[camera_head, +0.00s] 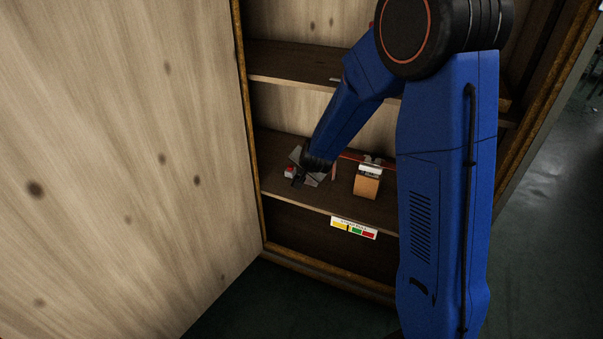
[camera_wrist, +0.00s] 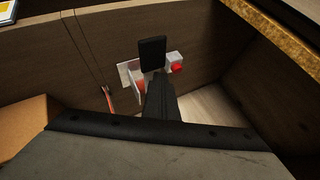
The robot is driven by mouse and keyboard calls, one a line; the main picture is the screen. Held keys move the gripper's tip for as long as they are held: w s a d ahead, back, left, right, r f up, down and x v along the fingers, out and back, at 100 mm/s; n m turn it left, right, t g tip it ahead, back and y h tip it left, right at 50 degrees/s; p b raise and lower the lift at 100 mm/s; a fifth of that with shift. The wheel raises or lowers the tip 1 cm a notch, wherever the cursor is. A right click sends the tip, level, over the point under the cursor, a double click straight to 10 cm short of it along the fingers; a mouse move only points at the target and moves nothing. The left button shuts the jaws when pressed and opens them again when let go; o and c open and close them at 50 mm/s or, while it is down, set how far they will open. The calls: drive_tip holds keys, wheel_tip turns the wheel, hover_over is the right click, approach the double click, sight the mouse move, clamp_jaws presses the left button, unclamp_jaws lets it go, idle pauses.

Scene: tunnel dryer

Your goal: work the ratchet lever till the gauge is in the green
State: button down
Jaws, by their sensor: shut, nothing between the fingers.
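The gauge strip (camera_head: 354,228) with yellow, green and red bands is on the front edge of a shelf; I cannot read its pointer. Only a corner of it (camera_wrist: 6,11) shows in the wrist view. The ratchet, a pale grey fixture (camera_wrist: 126,76) with a red knob (camera_wrist: 176,69), sits on the shelf; the red knob (camera_head: 289,171) also shows in the head view. My gripper (camera_head: 298,180) is shut and empty, right over the ratchet. Its black fingers (camera_wrist: 154,74) hide part of the ratchet, and I cannot tell its lever apart or whether they touch it.
A thin red strap (camera_wrist: 108,97) lies left of the ratchet in the wrist view. An orange-brown box (camera_head: 367,187) stands on the same shelf to the right. An upper shelf (camera_head: 290,81) is above. The open wooden door (camera_head: 120,150) fills the left side.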

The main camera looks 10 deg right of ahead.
drive_tip(key=shift+s+a+f, duration=0.1)
drive_tip(key=shift+s+f, duration=0.15)
drive_tip(key=shift+f, duration=0.55)
idle(0.6)
drive_tip(key=shift+r, duration=0.8)
drive_tip(key=shift+w+r, duration=0.15)
drive_tip(key=shift+r, duration=0.6)
drive_tip(key=shift+w+r, duration=0.1)
drive_tip(key=shift+r, duration=0.6)
drive_tip(key=shift+r, duration=0.1)
